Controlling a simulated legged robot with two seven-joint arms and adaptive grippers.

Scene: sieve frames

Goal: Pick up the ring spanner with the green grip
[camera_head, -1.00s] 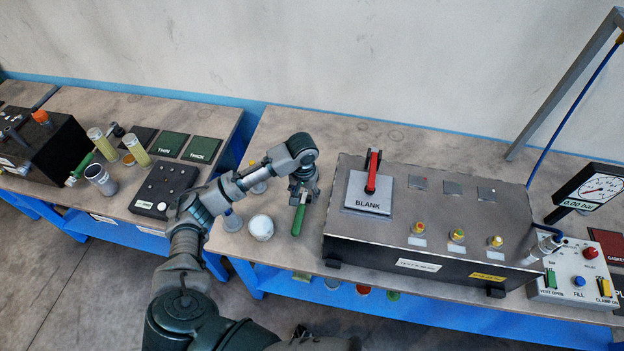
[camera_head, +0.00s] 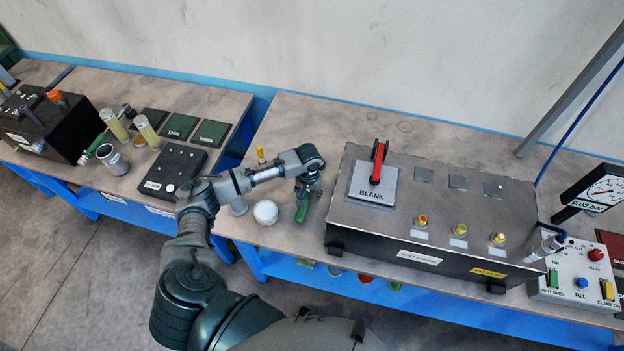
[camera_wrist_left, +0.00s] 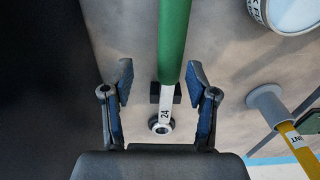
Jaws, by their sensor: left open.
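The ring spanner with the green grip (camera_head: 302,214) lies on the right-hand bench, just left of the grey machine box. In the left wrist view its green grip (camera_wrist_left: 173,45) comes in from the top. Its pale shank, marked 24, runs down to a small ring end. A dark block lies by the shank, where the green ends. My left gripper (camera_head: 308,192) is above the spanner and hides part of it in the head view. In the left wrist view the open jaws (camera_wrist_left: 161,82) stand on either side of the spanner, with gaps to both fingers. My right gripper is out of view.
The grey machine box (camera_head: 430,225) with the BLANK plate and red lever (camera_head: 378,160) stands close to the right of my left gripper. A white round jar (camera_head: 265,212) stands to its left. A yellow-handled tool in a grey holder (camera_wrist_left: 265,98) is also near.

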